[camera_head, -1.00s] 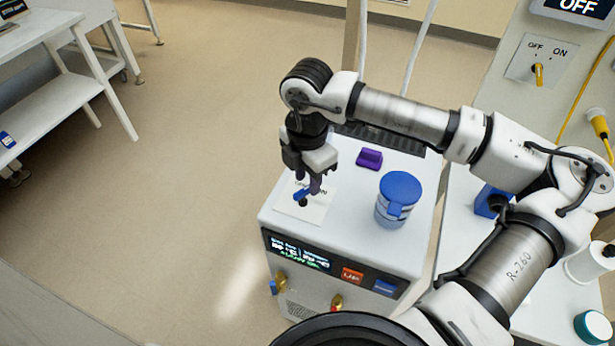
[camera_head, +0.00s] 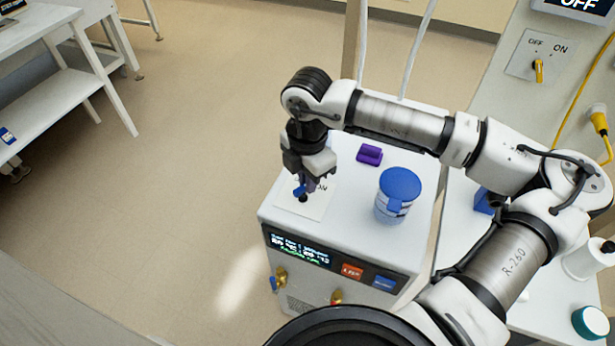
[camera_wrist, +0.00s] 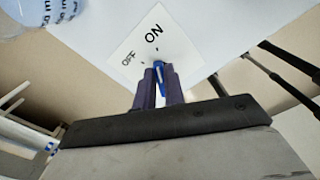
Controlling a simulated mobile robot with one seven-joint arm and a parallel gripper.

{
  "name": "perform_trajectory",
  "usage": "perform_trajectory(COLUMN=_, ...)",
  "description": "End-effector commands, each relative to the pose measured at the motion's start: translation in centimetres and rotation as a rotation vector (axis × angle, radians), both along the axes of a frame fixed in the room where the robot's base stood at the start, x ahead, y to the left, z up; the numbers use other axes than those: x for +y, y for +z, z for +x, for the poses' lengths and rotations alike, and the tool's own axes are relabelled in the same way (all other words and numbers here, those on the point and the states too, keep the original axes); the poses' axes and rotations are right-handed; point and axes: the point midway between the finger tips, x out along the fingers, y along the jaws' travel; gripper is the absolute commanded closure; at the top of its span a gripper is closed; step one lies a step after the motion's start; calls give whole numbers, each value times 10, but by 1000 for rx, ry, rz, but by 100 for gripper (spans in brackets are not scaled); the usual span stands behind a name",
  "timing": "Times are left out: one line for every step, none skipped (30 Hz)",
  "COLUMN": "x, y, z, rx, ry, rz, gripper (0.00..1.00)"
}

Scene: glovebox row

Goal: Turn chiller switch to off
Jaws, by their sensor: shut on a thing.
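The chiller (camera_head: 345,230) is a white box with a dark display on its front. On its top is a white plate (camera_head: 314,211) printed OFF and ON, which also shows in the wrist view (camera_wrist: 181,49). The chiller switch (camera_head: 299,191) is a small blue lever on a dark pivot. My gripper (camera_head: 308,184) points down at the plate. In the wrist view, the purple fingers of my gripper (camera_wrist: 158,72) are shut on the blue lever (camera_wrist: 161,70). The fingers partly hide the lever, so I cannot tell its exact pointing direction.
A bench (camera_head: 462,262) is at the right, with a separate OFF/ON yellow switch (camera_head: 539,70) on a panel above. The floor at left is open.

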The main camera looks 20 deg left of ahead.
Motion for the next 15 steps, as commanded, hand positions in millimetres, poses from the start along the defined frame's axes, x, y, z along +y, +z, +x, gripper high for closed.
perform_trajectory(x=0, y=-1, z=0, rx=0, ry=7, rz=0, gripper=100)
perform_trajectory(x=0, y=-2, z=0, rx=-1, ry=14, rz=-1, gripper=100)
perform_trajectory(x=0, y=-3, z=0, rx=-1, ry=26, rz=0, gripper=100)
perform_trajectory(x=0, y=-3, z=1, rx=-2, ry=35, rz=0, gripper=100)
perform_trajectory(x=1, y=-3, z=1, rx=-3, ry=48, rz=-1, gripper=100)
perform_trajectory(x=1, y=-4, z=1, rx=-3, ry=67, rz=-1, gripper=100)
perform_trajectory(x=1, y=-5, z=1, rx=-4, ry=83, rz=0, gripper=100)
perform_trajectory(x=1, y=-5, z=1, rx=-4, ry=100, rz=0, gripper=100)
perform_trajectory(x=2, y=-6, z=1, rx=-3, ry=126, rz=-1, gripper=100)
perform_trajectory(x=2, y=-6, z=1, rx=-4, ry=146, rz=0, gripper=100)
perform_trajectory(x=2, y=-6, z=1, rx=-4, ry=166, rz=0, gripper=100)
perform_trajectory(x=2, y=-6, z=1, rx=-4, ry=194, rz=-1, gripper=100)
perform_trajectory(x=3, y=-6, z=2, rx=-4, ry=216, rz=-1, gripper=100)
perform_trajectory(x=3, y=-6, z=2, rx=-4, ry=237, rz=0, gripper=100)
perform_trajectory(x=3, y=-6, z=2, rx=-4, ry=266, rz=0, gripper=100)
